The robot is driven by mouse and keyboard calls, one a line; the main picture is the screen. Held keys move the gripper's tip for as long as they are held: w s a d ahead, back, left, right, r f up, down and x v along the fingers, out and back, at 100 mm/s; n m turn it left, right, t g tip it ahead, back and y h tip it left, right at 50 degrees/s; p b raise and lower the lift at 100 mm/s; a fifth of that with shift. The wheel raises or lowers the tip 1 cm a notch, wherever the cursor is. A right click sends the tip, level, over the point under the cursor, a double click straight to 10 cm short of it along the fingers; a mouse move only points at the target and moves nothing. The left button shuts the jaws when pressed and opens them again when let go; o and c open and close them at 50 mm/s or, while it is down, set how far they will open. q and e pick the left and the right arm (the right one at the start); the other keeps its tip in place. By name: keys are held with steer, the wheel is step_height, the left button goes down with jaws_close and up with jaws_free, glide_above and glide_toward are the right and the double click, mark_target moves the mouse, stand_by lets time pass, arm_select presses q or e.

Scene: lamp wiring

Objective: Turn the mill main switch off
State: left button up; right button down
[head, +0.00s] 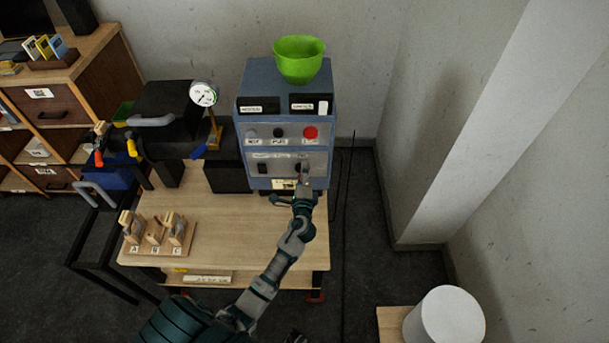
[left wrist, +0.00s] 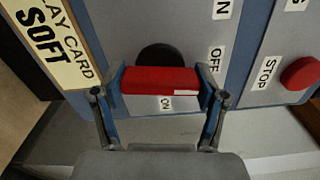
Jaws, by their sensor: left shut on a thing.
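The mill (head: 254,115) is a blue-grey box with a green bowl on top, at the back of the wooden table. Its main switch is a black disc (left wrist: 160,56) with a red handle (left wrist: 160,80), low on the front panel. My left gripper (head: 302,188) is at that panel. In the left wrist view my left gripper (left wrist: 160,90) is shut on the red handle, one finger at each end.
A red STOP button (left wrist: 301,73) is close to the right of the switch in the left wrist view. A yellow SOFT card (left wrist: 48,40) is at its left. A black machine with a gauge (head: 204,94) stands left of the mill. Wooden blocks (head: 157,232) stand at the table's front left.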

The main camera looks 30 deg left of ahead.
arm_select(q)
steer(key=shift+f+n+b, duration=0.25)
steer(key=shift+n+b, duration=0.2)
steer(key=shift+n, duration=0.45)
arm_select(e)
steer(key=shift+w+r, duration=0.2)
steer(key=shift+r, duration=0.6)
steer(key=shift+w+r, duration=0.2)
steer(key=shift+r, duration=0.6)
arm_select(q)
steer(key=o, duration=1.1)
steer(key=shift+s, duration=0.1)
steer(key=shift+o, duration=0.3)
steer(key=shift+a, duration=0.1)
arm_select(e)
steer(key=shift+a, duration=0.1)
arm_select(q)
steer(key=shift+r, duration=0.1)
steer(key=shift+s, duration=0.1)
steer(key=v, duration=1.1)
steer(key=shift+s+d, duration=0.25)
steer(key=shift+d, duration=0.1)
